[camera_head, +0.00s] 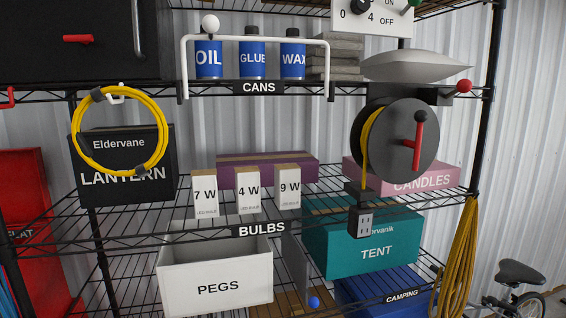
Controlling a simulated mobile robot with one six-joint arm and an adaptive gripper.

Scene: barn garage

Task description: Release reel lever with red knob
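The cord reel (384,150), a dark disc with yellow cord wound behind its face, hangs below the upper shelf at the right. A round red knob (464,86) sits to the upper right of the reel, at the end of a short lever. The lever's other end meets a dark bracket (432,96) above the reel; the details there are too small to tell. A separate red crank handle (419,128) stands upright on the reel's face. A black outlet block (364,221) hangs below the reel. My gripper is not in view.
A grey domed object (414,66) lies just above the reel, below a switch panel (372,16). A pink CANDLES box (440,180) stands behind the reel. Yellow rope (462,255) hangs at the right post. A white bar (255,39) frames the cans at left.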

